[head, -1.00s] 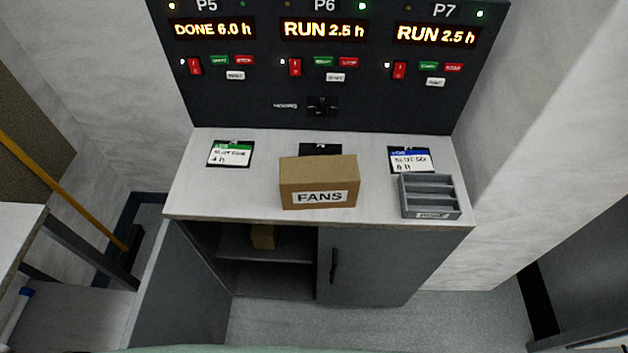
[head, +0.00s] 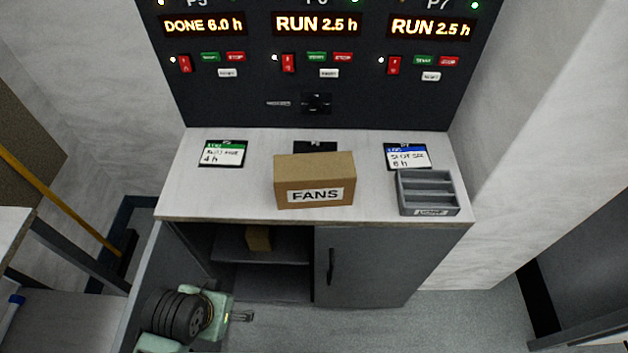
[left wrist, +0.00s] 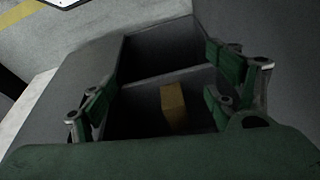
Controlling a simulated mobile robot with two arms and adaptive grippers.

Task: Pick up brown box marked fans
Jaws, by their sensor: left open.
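The brown box marked FANS (head: 315,172) stands on the white cabinet top, near its front edge, with its label facing me. My left gripper (head: 248,316) is low in front of the cabinet, by the open left door, well below the box and apart from it. In the left wrist view my left gripper (left wrist: 165,110) is open and empty. It faces the open cabinet, where a small brown block (left wrist: 173,105) sits on the shelf. This block also shows in the head view (head: 258,239). My right gripper is not in view.
A grey slotted tray (head: 428,211) stands right of the box. Cards with green (head: 222,153) and blue (head: 407,156) headers lie on the top. A dark control panel (head: 310,105) rises behind. The left cabinet door (head: 145,285) is open; the right door (head: 365,265) is shut.

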